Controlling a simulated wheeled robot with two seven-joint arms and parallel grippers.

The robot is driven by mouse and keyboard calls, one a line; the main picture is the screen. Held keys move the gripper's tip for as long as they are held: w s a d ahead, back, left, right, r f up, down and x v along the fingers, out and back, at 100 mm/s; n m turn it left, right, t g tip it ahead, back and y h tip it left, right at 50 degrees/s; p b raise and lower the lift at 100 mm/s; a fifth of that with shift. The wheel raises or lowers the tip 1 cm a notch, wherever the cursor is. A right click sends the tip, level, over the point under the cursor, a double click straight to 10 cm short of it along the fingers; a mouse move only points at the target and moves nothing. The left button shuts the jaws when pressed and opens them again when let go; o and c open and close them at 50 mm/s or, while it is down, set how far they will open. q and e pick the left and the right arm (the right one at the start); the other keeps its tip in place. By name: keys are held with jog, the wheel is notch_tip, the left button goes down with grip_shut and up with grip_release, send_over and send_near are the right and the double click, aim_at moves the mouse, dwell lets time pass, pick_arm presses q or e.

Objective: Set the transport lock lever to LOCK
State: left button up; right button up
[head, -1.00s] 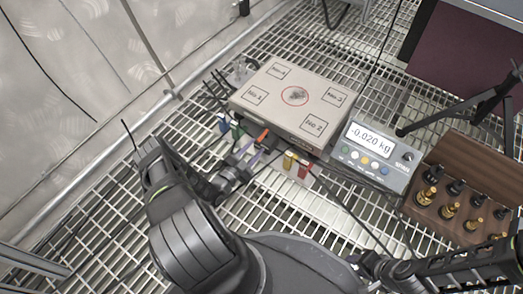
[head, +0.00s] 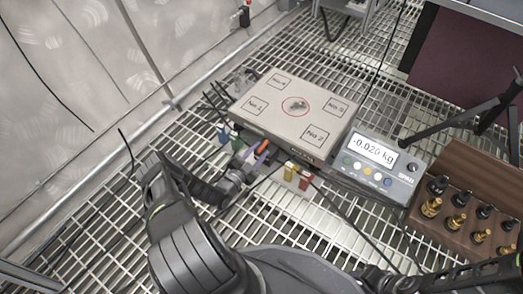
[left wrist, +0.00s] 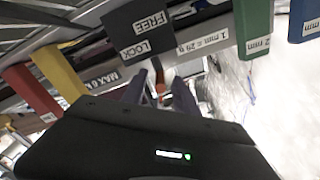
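The scale platform (head: 262,101) lies on the grating, its corners labelled and a red circle at its centre. The orange lever (head: 262,146) is at its front edge; it also shows in the left wrist view (left wrist: 159,86). A dark plate marked FREE and LOCK (left wrist: 138,36) is beside the lever. I cannot tell which mark the lever is at. My left gripper (head: 250,156) is at this edge. In the left wrist view its fingers (left wrist: 159,94) are apart, one on each side of the lever; contact cannot be told. My right arm shows at the lower right, its gripper out of frame.
Red (head: 304,180) and yellow (head: 288,170) tabs stand right of the left gripper; blue (head: 222,135) and green (head: 237,143) tabs are left. The display unit (head: 400,184) reads -0.020 kg. A wooden weight box (head: 420,222) is at right. Cables cross the grating.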

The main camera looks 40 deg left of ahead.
pick_arm(q)
jog(key=shift+w, duration=1)
jog(key=shift+c, duration=0.3)
jog(key=c, duration=0.4)
jog(key=shift+a+r, duration=0.1)
jog(key=shift+a, duration=0.05)
grip_shut()
